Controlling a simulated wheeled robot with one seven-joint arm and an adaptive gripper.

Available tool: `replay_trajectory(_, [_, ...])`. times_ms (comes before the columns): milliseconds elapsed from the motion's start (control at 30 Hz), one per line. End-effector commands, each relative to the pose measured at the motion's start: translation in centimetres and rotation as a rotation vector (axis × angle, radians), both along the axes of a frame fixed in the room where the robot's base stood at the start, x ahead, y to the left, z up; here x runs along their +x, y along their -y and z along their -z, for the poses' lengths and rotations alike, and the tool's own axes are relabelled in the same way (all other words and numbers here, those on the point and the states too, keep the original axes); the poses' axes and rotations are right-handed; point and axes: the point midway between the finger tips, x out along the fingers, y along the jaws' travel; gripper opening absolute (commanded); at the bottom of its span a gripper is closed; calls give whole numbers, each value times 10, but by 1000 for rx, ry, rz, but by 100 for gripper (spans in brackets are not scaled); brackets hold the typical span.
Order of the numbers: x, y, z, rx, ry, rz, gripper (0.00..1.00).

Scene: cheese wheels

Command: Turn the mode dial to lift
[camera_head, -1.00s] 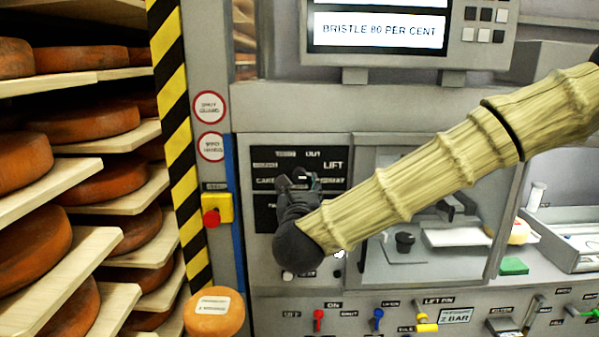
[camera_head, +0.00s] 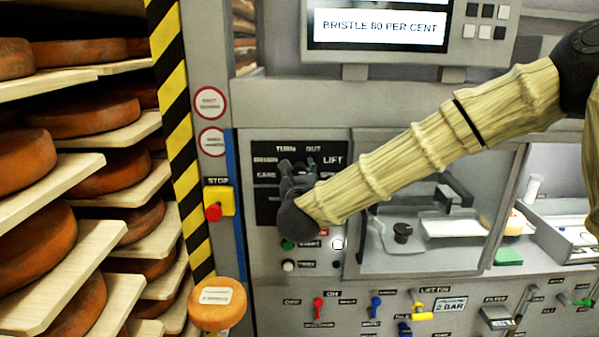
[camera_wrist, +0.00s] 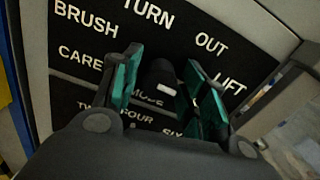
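The mode dial (camera_wrist: 160,76) is a dark knob with a small white mark, on a black label panel in the wrist view. The labels around it read TURN, OUT, BRUSH, CARE and LIFT; LIFT (camera_wrist: 231,84) is to its right. My gripper (camera_wrist: 163,70) has its teal-padded fingers on either side of the knob, with narrow gaps visible; it looks open. I cannot tell which label the mark points at. In the head view my gripper (camera_head: 298,172) is in front of the panel and hides the dial.
A yellow stop box with a red button (camera_head: 214,212) is left of the panel. Below it are green and white buttons (camera_head: 288,266). A clear-fronted chamber (camera_head: 430,240) is to the right. Shelves of cheese wheels (camera_head: 90,170) fill the left. A screen (camera_head: 378,27) is above.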

Motion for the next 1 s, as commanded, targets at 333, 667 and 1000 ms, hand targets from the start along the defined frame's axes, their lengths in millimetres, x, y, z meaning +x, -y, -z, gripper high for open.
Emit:
replay_trajectory(333, [0,0,1,-9,1,0,7])
replay_trajectory(667, [0,1,4,-164,3,1,7])
replay_trajectory(1000, [0,-1,2,-373,4,0,7])
